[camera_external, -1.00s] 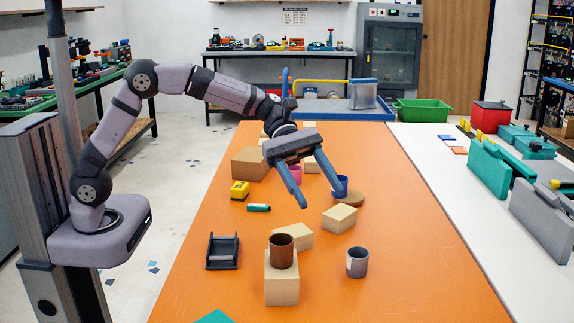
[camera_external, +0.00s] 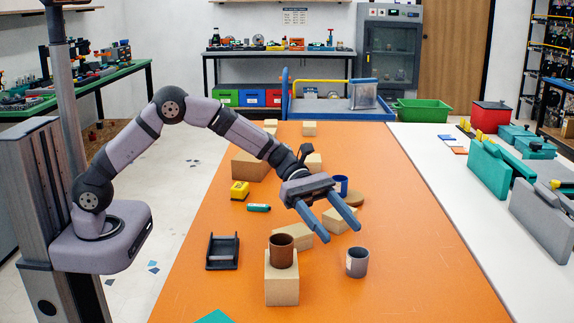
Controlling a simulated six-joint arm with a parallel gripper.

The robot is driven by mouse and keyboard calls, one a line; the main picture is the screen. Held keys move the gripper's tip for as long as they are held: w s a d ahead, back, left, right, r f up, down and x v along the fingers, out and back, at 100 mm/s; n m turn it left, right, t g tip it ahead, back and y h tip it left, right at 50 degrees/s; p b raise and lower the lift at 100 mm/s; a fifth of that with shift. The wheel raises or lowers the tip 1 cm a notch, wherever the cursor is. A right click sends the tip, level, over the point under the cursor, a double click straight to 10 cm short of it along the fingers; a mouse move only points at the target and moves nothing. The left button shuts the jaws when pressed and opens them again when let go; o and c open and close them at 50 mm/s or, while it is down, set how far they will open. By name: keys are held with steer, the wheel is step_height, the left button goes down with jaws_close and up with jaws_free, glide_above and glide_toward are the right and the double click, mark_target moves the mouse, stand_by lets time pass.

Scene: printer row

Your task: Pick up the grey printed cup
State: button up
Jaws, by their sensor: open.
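The grey printed cup (camera_external: 357,262) stands upright on the orange table, right of the brown cup, with a pale patch on its side. My gripper (camera_external: 341,233) is open and empty. Its two blue fingers point down and to the right, behind and above the grey cup in the picture. The fingers appear apart from the cup, with nothing between them.
A brown cup (camera_external: 281,252) stands on a cardboard block (camera_external: 282,284) left of the grey cup. Another block (camera_external: 312,231) lies partly behind my fingers. A blue cup (camera_external: 341,184) stands farther back. A dark holder (camera_external: 222,252) is at left. The table's right side is clear.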

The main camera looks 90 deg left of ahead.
mark_target(364, 261)
steer(key=shift+p+x, duration=0.4)
steer(key=shift+x, duration=2.9)
steer(key=shift+c, duration=0.2)
steer(key=shift+s, duration=0.1)
steer(key=c, duration=1.1)
